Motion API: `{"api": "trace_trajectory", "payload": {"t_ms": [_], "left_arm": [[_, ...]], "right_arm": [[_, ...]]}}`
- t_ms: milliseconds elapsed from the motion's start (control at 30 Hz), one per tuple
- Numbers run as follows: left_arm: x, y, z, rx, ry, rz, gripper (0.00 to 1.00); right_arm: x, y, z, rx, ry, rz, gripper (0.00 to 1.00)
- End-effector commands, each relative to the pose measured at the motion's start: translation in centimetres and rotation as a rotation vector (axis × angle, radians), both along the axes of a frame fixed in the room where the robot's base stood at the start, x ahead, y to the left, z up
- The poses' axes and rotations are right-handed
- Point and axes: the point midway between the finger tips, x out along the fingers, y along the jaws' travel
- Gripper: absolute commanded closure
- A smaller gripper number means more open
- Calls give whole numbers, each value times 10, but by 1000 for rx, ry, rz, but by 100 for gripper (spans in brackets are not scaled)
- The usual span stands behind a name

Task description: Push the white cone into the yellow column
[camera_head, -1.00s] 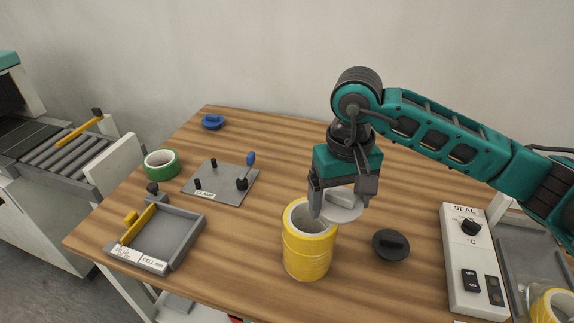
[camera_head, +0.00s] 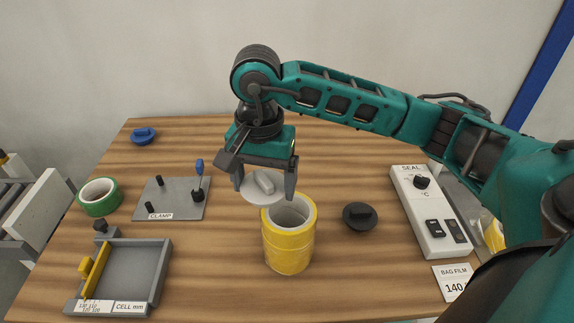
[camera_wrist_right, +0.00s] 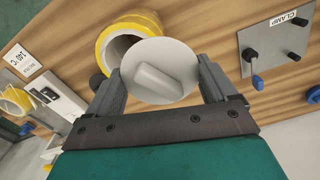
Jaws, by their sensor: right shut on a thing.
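The white cone (camera_head: 256,187) shows as a pale round disc with a raised grip bar. My right gripper (camera_head: 265,186) is shut on this bar and holds the cone, tilted in the picture, above and slightly left of the yellow column's opening. The yellow column (camera_head: 288,247) is a stack of tape rolls standing upright on the table, its hollow top partly visible. In the right wrist view, the cone (camera_wrist_right: 178,58) overlaps part of the column's rim (camera_wrist_right: 108,42). The cone's underside is hidden. My left gripper is not in view.
A black knobbed disc (camera_head: 360,217) lies right of the column, with the white SEAL panel (camera_head: 417,205) beyond it. The clamp plate (camera_head: 168,205), grey tray (camera_head: 135,275), green tape roll (camera_head: 98,198) and blue knobbed piece (camera_head: 143,136) are to the left.

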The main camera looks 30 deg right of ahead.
Motion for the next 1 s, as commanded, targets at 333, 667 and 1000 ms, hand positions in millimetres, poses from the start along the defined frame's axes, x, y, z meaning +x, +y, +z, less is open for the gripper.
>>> {"api": "trace_trajectory", "payload": {"t_ms": [333, 667, 1000], "left_arm": [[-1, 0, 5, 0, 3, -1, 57], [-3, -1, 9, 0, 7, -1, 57], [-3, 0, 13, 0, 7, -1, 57]], "right_arm": [[-9, -9, 11, 0, 3, -615, 44], [-17, -17, 21, -3, 5, -1199, 44], [-26, -25, 30, -4, 5, -1783, 44]]}}
